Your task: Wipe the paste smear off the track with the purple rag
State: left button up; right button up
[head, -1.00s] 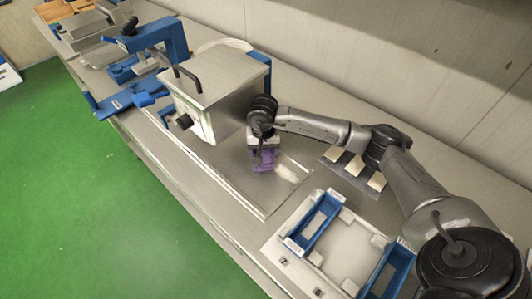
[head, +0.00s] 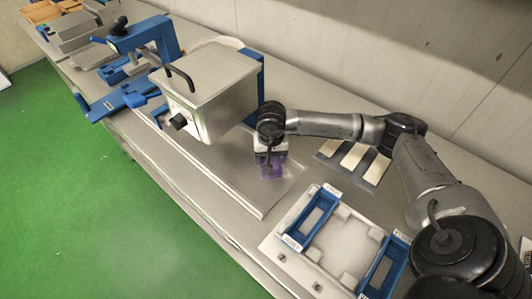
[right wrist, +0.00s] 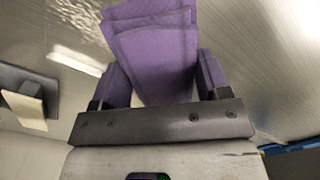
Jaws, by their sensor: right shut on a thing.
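The purple rag (head: 271,171) is pressed low against the steel track (head: 215,178), in front of the kettle. My right gripper (head: 271,158) is shut on the rag and points down. In the right wrist view the folded rag (right wrist: 153,50) sticks out between the fingers (right wrist: 158,85). No pale smear stands out on the track in the head view; rag and gripper hide part of it. A light, glossy patch (right wrist: 76,18) shows left of the rag in the wrist view; I cannot tell whether it is paste or reflection. My left gripper is not in view.
The steel kettle box (head: 205,90) stands close beside my right gripper. A dark plate with pale bars (head: 353,160) lies behind, near the wall. A tray with blue holders (head: 340,245) stands at the front right. Blue fixtures (head: 143,45) stand further left.

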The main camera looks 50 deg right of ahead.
aim_at(279, 163)
jog(key=shift+s+a+f, duration=0.1)
jog(key=shift+s, duration=1.55)
jog(key=shift+s+a, duration=0.1)
jog(key=shift+s, duration=1.35)
jog(key=shift+s+b, duration=0.75)
jog(key=shift+s, duration=0.75)
jog(key=shift+s+a, duration=0.15)
jog(key=shift+s, duration=0.1)
